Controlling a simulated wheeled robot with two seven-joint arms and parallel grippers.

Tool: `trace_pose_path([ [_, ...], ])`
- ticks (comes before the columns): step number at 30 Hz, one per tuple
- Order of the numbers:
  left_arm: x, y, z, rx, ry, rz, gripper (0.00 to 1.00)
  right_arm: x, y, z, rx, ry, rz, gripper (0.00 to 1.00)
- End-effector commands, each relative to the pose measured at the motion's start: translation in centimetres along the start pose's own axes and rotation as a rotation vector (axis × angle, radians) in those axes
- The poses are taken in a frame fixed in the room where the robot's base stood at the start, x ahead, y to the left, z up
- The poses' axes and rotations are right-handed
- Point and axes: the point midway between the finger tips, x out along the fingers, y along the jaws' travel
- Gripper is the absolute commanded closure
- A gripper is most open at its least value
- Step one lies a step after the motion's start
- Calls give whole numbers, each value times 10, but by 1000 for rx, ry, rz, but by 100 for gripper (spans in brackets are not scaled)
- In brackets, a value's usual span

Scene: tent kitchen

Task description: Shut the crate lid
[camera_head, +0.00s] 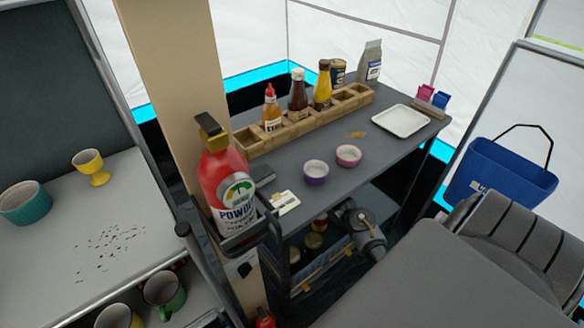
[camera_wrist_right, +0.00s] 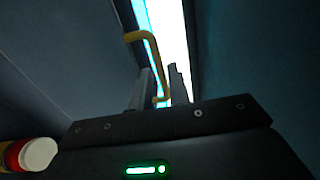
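On the cart's lower shelf, an open dark blue crate (camera_head: 330,250) shows partly, with jars (camera_head: 313,240) inside and yellow fittings along its near side. The cart top hides its back, and I cannot make out the lid clearly in the head view. My right gripper (camera_head: 347,208) is at the crate's right end, partly hidden under the cart top. In the right wrist view its two fingers (camera_wrist_right: 160,88) are apart, and a bent yellow handle (camera_wrist_right: 140,37) shows between and beyond them; contact cannot be told. My left gripper is not in view.
The grey cart top (camera_head: 385,150) is close above my right gripper. It carries a wooden condiment rack (camera_head: 290,131), two small bowls (camera_head: 316,172) and a white tray (camera_head: 400,121). A red extinguisher (camera_head: 225,180) stands left on a post. A white-capped container (camera_wrist_right: 37,153) sits left of the gripper.

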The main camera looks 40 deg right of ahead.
Motion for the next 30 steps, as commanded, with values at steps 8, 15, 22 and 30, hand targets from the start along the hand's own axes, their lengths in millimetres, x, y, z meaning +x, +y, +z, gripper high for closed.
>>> trace_pose_path([
  [8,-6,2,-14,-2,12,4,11,41,1,0,-1,0,-1,82],
  [15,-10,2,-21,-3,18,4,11,50,0,0,-2,0,0,82],
  [22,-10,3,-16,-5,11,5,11,50,0,0,-2,0,1,87],
  [30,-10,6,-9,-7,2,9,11,50,1,0,-1,0,1,100],
])
